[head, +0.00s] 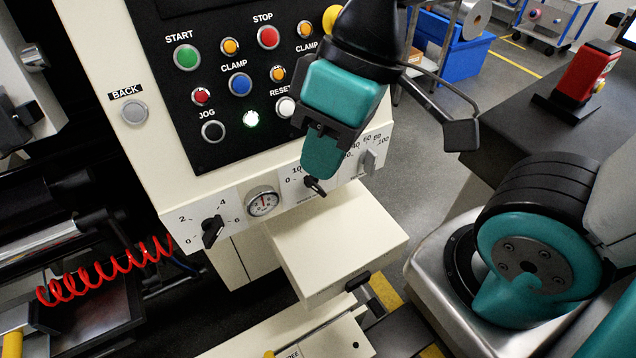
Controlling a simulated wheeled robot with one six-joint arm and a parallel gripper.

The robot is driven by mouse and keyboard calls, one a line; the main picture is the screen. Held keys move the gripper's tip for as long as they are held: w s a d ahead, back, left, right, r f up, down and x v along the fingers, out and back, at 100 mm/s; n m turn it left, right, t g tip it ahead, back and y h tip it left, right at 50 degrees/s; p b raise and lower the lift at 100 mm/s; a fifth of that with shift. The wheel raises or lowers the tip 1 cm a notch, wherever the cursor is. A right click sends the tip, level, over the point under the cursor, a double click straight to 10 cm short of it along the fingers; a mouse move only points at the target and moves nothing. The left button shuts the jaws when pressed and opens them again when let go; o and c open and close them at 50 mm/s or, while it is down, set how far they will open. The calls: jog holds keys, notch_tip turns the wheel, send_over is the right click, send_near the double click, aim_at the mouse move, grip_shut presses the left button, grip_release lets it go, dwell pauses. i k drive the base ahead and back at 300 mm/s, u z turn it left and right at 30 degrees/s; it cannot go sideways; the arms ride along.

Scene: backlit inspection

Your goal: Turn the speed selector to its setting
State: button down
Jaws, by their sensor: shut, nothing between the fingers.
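My gripper (320,166), teal and black, hangs in front of the lower edge of the control panel with its fingers shut and empty. Right below its tip is a black selector knob (316,187) on the white strip, with a scale starting 0, 10 and small lettering under it that seems to read "speed". My gripper hides much of this scale. I cannot tell whether the tip touches the knob. Another black knob (212,231) with a 0, 2, 4, 6 scale sits to the left. A grey lever-like knob (370,160) by the numbers 40 to 100 sits to the right.
A round gauge (262,202) sits between the two black knobs. Above are push buttons, including green START (187,57) and red STOP (268,37). A cream box (340,240) juts out below the strip. A red coiled hose (105,270) hangs at left.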

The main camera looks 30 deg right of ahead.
aim_at(310, 181)
jog(key=k, duration=1.65)
jog(key=u, duration=1.3)
jog(key=i, duration=1.15)
jog(key=z, duration=1.9)
